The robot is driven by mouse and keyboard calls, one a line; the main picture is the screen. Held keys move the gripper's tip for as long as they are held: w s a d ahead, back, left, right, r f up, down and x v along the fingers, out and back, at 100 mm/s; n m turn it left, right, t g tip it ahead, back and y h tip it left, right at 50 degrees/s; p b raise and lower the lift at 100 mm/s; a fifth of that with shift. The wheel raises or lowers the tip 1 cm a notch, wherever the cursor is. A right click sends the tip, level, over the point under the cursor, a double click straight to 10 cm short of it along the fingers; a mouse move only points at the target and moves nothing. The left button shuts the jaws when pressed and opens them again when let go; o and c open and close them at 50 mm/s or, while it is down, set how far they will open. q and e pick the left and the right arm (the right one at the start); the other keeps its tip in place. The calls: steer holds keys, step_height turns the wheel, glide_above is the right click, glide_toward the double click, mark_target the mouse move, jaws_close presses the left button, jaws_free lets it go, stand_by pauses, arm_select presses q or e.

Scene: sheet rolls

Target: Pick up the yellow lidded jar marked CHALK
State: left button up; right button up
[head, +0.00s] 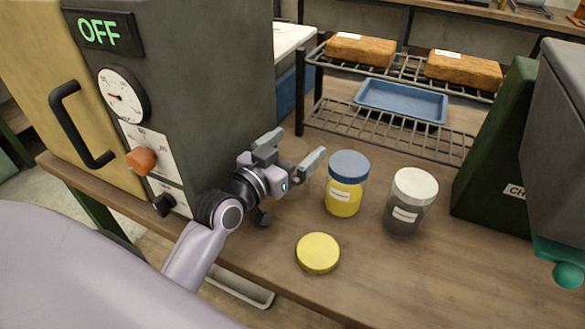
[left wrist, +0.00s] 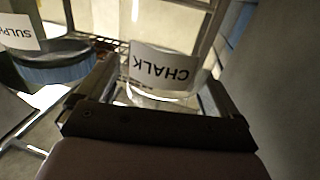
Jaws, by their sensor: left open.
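In the left wrist view a clear-walled jar (left wrist: 158,97) with a white label marked CHALK, upside down in the picture, shows beyond and between my left fingers (left wrist: 160,100). No yellow lid shows on it there. I cannot make this jar out clearly in the head view. A flat yellow lid (head: 318,253) lies on the bench in front of the jars; no jar body shows under it. My left gripper (head: 291,152) is open and empty, left of the blue-lidded jar. I cannot tell whether its fingers touch the CHALK jar. My right gripper is not in view.
A blue-lidded jar with yellow contents (head: 342,200) and a white-lidded jar with dark contents (head: 403,217) stand close by. The wire rack (head: 400,138) is behind. The grey oven (head: 225,90) is left and a dark green bin (head: 495,170) right.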

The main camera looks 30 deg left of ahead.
arm_select(q)
steer(key=shift+w+d, duration=0.1)
steer(key=shift+w, duration=0.55)
steer(key=shift+c, duration=0.2)
steer(key=c, duration=1.6)
steer(key=shift+r, duration=0.1)
